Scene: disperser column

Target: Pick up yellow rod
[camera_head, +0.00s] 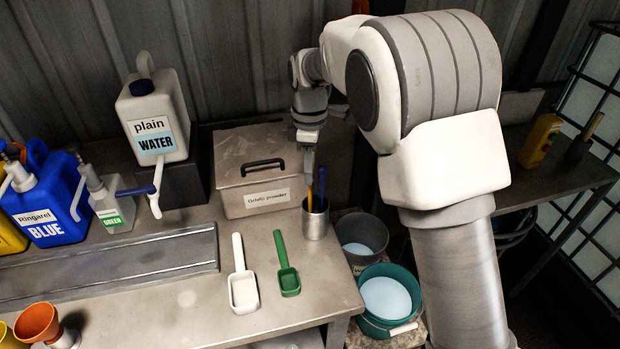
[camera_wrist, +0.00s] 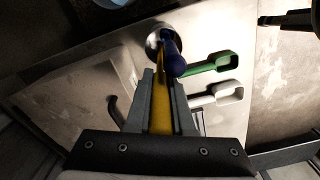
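The yellow rod (camera_wrist: 160,118) runs between the two fingers of my gripper (camera_wrist: 161,78) in the wrist view, with a finger close against each side of it. My gripper (camera_head: 309,168) appears shut on its upper part. The rod's lower part (camera_head: 309,198) shows below the fingers in the head view and goes down into a metal cup (camera_head: 315,222). The cup also shows in the wrist view (camera_wrist: 151,42). A blue rod (camera_head: 321,188) stands in the same cup, just right of the yellow one; its end (camera_wrist: 175,66) is close beside my right finger in the wrist view. The rods' lower ends are hidden.
A white scoop (camera_head: 242,285) and a green scoop (camera_head: 287,270) lie in front. Buckets (camera_head: 388,298) stand below the table's right edge. A water jug (camera_head: 155,120) stands farther left.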

